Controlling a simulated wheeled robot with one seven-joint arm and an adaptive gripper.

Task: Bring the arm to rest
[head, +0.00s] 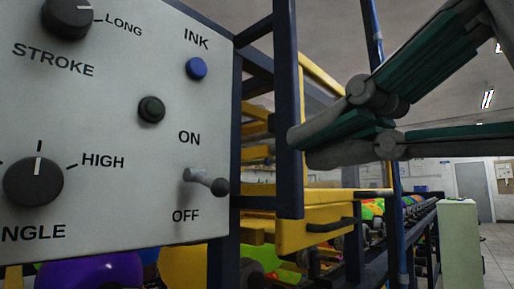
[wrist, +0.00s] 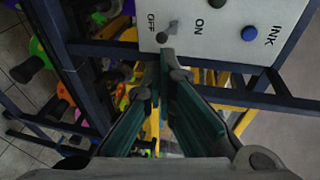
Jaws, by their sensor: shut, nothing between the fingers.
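My gripper (head: 298,147) is shut and empty in the head view, its dark green fingers coming in from the right. I see no contact between fingers and lever.
The panel carries knobs, a blue INK button (head: 196,68) and a dark green button (head: 152,109). A dark blue post (head: 288,100) and yellow frame (head: 320,226) stand close by the fingers. A pale cabinet (head: 460,240) stands at right.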

